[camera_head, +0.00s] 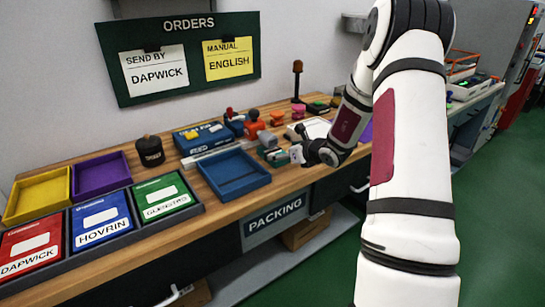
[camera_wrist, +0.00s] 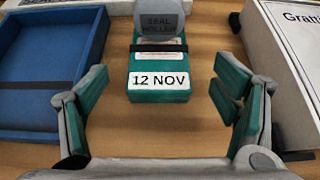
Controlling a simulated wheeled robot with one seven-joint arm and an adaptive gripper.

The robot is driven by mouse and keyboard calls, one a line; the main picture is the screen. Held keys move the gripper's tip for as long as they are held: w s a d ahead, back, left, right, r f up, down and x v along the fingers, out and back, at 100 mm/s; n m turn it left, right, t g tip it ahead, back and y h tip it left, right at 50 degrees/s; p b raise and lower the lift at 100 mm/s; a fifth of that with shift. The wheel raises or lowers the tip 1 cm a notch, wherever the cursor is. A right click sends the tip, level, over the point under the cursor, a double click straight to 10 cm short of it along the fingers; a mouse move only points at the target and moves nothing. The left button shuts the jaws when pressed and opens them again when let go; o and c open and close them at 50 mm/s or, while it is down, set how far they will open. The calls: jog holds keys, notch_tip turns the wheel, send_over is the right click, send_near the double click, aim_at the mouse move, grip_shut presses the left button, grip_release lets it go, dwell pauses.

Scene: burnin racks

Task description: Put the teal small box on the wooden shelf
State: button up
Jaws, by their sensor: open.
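A teal small box (camera_wrist: 160,97) with a white "12 NOV" label and a dark band lies on the wooden bench top. It shows small in the head view (camera_head: 273,156), beside my gripper. A grey seal roller (camera_wrist: 160,20) sits at its far end and hides part of it; I cannot tell if it rests on the box. My gripper (camera_wrist: 160,86) is open, with one finger on each side of the box and visible gaps to both. In the head view my gripper (camera_head: 299,154) is partly hidden. I cannot make out a wooden shelf apart from the bench top.
A blue tray (camera_head: 231,177) lies left of the box. A white box (camera_wrist: 290,60) stands close to the right finger. Yellow (camera_head: 38,196) and purple (camera_head: 101,174) trays and labelled boxes fill the left end. A cardboard box (camera_head: 305,231) sits below the bench.

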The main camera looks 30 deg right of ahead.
aim_at(274, 152)
jog(key=shift+x, duration=3.05)
jog(key=shift+r, duration=0.2)
jog(key=shift+c, duration=0.3)
jog(key=c, duration=1.3)
jog(key=shift+r, duration=0.35)
jog(key=shift+c, duration=0.2)
